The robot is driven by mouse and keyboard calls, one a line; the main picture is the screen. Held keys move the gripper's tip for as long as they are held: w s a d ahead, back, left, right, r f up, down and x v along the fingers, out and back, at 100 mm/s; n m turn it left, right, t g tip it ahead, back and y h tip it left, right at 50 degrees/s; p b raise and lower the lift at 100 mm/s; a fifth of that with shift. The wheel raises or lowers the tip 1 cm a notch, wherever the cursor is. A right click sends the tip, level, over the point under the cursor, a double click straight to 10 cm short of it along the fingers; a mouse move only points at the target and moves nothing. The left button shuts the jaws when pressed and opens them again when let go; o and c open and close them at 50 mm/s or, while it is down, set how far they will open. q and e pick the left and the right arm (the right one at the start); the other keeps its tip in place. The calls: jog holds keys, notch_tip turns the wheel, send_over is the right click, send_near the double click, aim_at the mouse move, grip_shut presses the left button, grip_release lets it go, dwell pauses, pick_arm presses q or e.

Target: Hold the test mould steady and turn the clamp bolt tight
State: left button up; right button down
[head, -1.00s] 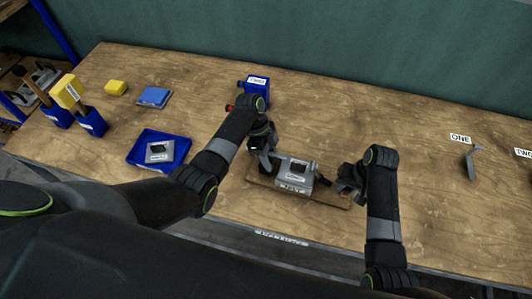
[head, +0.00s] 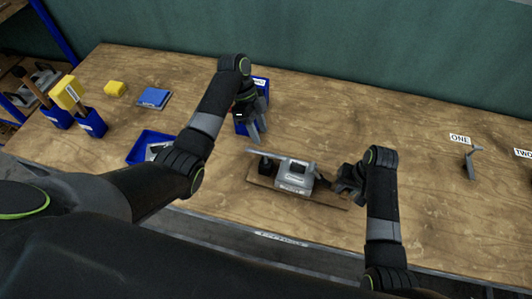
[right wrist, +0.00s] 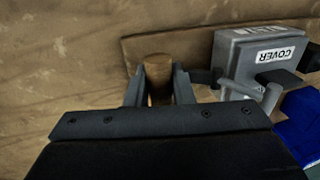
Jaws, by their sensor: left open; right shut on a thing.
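The test mould (head: 297,176) is a grey metal block on a wooden board (head: 330,200) near the table's front. My right gripper (head: 343,186) is at the mould's right side, shut on a brown rounded handle (right wrist: 158,72); a short dark rod runs from there towards the mould. My left gripper (head: 257,136) is open and empty, behind and left of the mould, apart from it. I cannot pick out the clamp bolt.
A blue box (head: 240,128) stands behind my left gripper. A blue tray (head: 135,157) with a grey part is half hidden by my left arm.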

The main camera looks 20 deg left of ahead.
pick_arm(q)
jog(key=shift+a+r, duration=0.15)
jog(key=shift+r, duration=0.15)
pick_arm(e)
jog(key=c, duration=1.2)
grip_release()
jog(key=shift+o, duration=0.2)
